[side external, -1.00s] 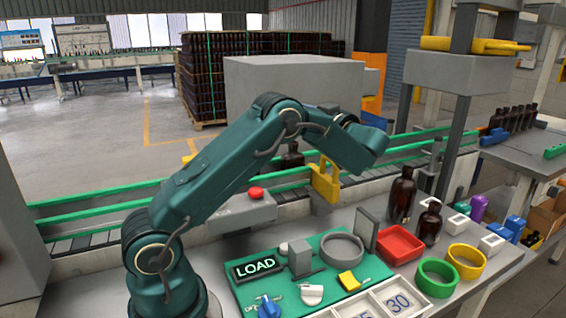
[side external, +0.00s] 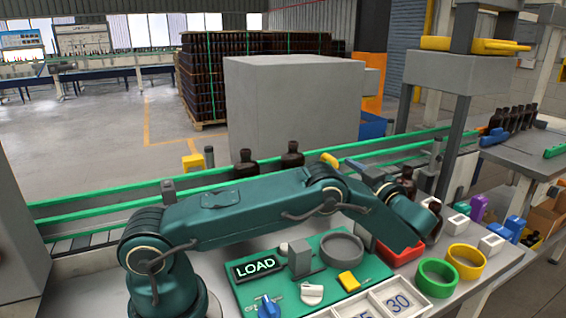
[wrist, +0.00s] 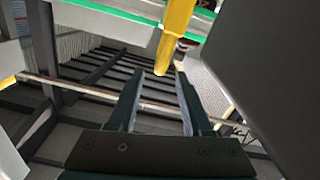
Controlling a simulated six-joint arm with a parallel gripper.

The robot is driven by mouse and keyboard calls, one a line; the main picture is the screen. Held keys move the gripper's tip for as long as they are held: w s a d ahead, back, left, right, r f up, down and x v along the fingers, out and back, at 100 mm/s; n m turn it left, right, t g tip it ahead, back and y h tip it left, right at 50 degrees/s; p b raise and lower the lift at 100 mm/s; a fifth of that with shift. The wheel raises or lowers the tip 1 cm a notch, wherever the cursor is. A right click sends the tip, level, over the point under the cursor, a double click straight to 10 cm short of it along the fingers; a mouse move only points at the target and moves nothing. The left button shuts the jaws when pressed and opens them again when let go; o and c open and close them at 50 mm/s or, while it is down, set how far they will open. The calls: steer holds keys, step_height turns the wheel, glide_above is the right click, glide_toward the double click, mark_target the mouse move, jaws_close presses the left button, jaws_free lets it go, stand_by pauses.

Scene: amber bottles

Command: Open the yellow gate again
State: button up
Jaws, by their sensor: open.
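Part of the yellow gate (side external: 330,160) shows above my arm at the conveyor's near side in the side view. The rest is hidden behind my arm. In the wrist view a yellow bar, seemingly the gate (wrist: 175,35), comes down from the top, its lower end just beyond and between my fingertips. My gripper (wrist: 160,73) is open and empty, with its two fingers apart; contact with the bar cannot be told. In the side view my fingers are hidden behind my wrist. Two amber bottles, one left (side external: 245,165) and one right (side external: 292,158), stand on the conveyor.
A green board with a LOAD sign (side external: 256,268) lies in front of my arm. A red tray (side external: 385,250), a green ring (side external: 437,278) and a yellow ring (side external: 466,259) lie to the right. A large grey surface (wrist: 270,70) fills the wrist view's right side.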

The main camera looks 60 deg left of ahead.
mark_target(334, 161)
steer(key=a, duration=0.6)
steer(key=shift+a, duration=0.2)
jaws_close()
steer(key=shift+w, duration=0.1)
steer(key=shift+w+d, duration=0.1)
stand_by(1.0)
